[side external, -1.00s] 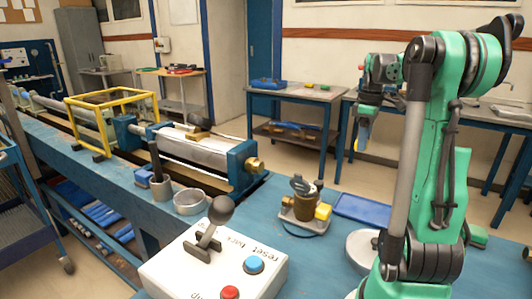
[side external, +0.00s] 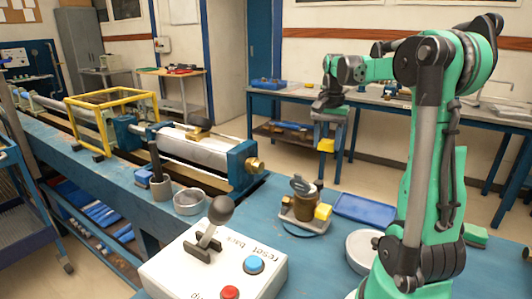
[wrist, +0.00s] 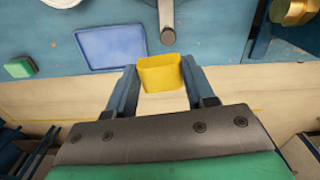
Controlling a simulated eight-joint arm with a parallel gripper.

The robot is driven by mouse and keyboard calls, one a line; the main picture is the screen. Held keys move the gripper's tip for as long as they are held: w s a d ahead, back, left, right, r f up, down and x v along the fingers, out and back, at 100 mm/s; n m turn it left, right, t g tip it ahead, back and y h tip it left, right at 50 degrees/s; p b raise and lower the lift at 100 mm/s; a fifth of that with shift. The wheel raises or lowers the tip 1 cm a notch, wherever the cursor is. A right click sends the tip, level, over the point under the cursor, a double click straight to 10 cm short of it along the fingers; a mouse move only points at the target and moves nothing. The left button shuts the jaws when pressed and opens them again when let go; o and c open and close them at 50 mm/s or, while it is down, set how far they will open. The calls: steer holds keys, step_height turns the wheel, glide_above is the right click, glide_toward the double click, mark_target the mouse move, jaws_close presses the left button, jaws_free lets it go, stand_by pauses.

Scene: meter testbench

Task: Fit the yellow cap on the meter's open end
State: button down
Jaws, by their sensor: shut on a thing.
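The yellow cap (side external: 326,146) is held between the fingers of my gripper (side external: 327,134), in the air above and behind the bench. In the wrist view the cap (wrist: 160,74) sits between the two blue fingers of my gripper (wrist: 159,82), its wide end facing the camera. The brown meter (side external: 305,207) stands on a small grey stand on the blue bench, below and left of the gripper, apart from it. A grey lid is raised on its top. I cannot make out the open end.
A blue tray (side external: 364,208) lies right of the meter; it also shows in the wrist view (wrist: 88,60). A round pale dish (side external: 361,248) is near my base. A control box (side external: 213,265) with a lever stands in front. A brass fitting (side external: 254,165) ends the test rig.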

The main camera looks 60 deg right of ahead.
mark_target(286, 196)
steer(key=w+a+f+m, duration=0.1)
steer(key=w+a+m, duration=0.1)
steer(key=m, duration=0.4)
steer(key=w+a+f+m, duration=0.1)
steer(key=w+a+m, duration=0.1)
steer(key=m, duration=0.4)
steer(key=w+a+f+m, duration=0.1)
steer(key=w+a+m, duration=0.1)
steer(key=m, duration=0.5)
steer(key=shift+w+a+f, duration=0.1)
steer(key=shift+a+f, duration=0.25)
steer(key=shift+a, duration=0.4)
steer(key=shift+f, duration=1.95)
steer(key=shift+f, duration=2.3)
steer(key=shift+c, duration=1.1)
jaws_free()
steer(key=shift+o, duration=0.2)
steer(key=shift+o, duration=0.9)
